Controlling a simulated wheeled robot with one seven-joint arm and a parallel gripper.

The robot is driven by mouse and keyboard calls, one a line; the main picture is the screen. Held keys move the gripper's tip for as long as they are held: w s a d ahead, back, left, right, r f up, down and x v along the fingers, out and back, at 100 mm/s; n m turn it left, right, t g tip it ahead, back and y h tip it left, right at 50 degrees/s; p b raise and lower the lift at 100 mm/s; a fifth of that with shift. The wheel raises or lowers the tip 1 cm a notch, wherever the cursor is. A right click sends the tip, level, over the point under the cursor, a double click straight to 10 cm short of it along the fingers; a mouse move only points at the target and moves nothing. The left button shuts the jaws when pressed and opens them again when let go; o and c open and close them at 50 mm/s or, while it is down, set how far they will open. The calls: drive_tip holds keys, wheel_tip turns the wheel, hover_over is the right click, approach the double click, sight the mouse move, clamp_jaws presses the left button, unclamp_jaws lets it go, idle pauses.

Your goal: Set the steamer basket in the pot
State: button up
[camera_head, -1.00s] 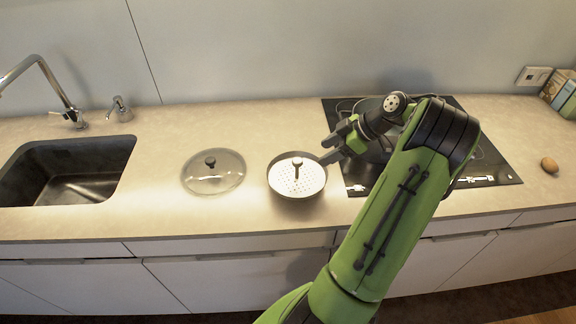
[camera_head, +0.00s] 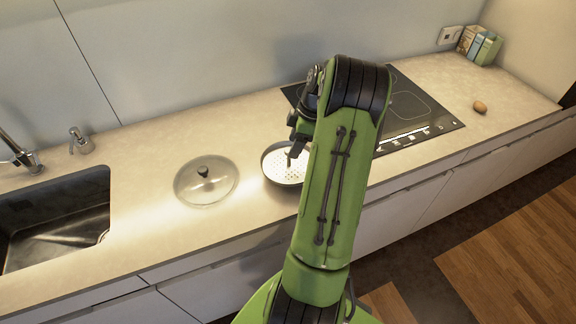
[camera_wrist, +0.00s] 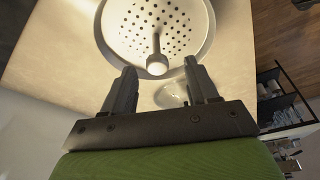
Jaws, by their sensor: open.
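The steamer basket (camera_head: 280,168) is a round, pale perforated tray with a dark side and an upright central post. It stands on the counter between the glass lid and the hob. In the wrist view the basket (camera_wrist: 140,22) fills the top, its knobbed post (camera_wrist: 157,58) pointing toward my gripper (camera_wrist: 160,72). My gripper is open and empty, its fingers spread to either side of the post's knob, which is not gripped. In the head view my gripper (camera_head: 295,148) is over the basket, partly hidden by my arm. The pot on the hob is mostly hidden behind my arm.
A glass lid (camera_head: 207,182) with a dark knob lies left of the basket. A sink (camera_head: 60,225) with a tap is further left.

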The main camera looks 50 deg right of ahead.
sight(289, 161)
drive_tip(key=x, duration=0.6)
drive_tip(key=shift+w+d+f, duration=0.15)
drive_tip(key=shift+w+f, duration=0.05)
drive_tip(key=shift+f, duration=0.1)
drive_tip(key=shift+r, duration=0.1)
clamp_jaws()
